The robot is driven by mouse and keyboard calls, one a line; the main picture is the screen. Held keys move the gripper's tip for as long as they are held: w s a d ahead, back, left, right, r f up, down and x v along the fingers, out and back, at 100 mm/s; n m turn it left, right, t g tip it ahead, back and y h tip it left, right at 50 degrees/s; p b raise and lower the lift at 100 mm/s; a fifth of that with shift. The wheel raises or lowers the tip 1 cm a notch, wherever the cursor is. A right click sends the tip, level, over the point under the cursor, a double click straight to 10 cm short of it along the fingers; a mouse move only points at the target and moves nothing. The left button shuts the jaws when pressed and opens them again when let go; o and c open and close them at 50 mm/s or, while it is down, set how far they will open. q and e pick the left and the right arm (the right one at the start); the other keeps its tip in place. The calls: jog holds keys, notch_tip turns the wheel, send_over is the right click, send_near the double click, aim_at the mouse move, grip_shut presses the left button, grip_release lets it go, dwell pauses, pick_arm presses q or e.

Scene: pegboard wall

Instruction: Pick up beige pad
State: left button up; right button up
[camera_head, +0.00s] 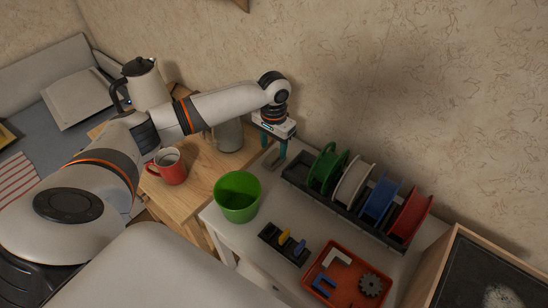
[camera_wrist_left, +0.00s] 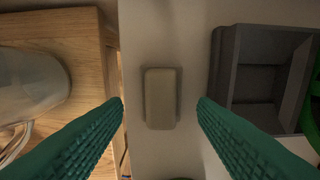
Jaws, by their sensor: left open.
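The beige pad (camera_wrist_left: 160,98) is a small rounded block lying on the white table top in the left wrist view. It stands upright in the picture, between the two green fingers. My left gripper (camera_head: 273,154) points down over the back left part of the white table. It also shows in the left wrist view (camera_wrist_left: 160,104), open and empty, with one finger on each side of the pad and a gap to it. I cannot make out the pad in the head view, where the gripper covers that spot. My right gripper is not in view.
A black rack (camera_head: 296,176) with green, white, blue and red spools stands right of the gripper. A green bucket (camera_head: 237,198), a black tool holder (camera_head: 272,239) and a red tray (camera_head: 324,262) are in front. A wooden table (camera_head: 190,197) with a red mug (camera_head: 172,171) adjoins left.

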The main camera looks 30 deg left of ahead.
aim_at(274, 155)
pick_arm(q)
notch_tip(274, 155, down, 3)
jog(key=shift+f, duration=0.2)
jog(key=shift+c, duration=0.2)
jog(key=c, duration=1.1)
notch_tip(274, 155, up, 10)
jog(key=shift+r, duration=0.1)
grip_shut()
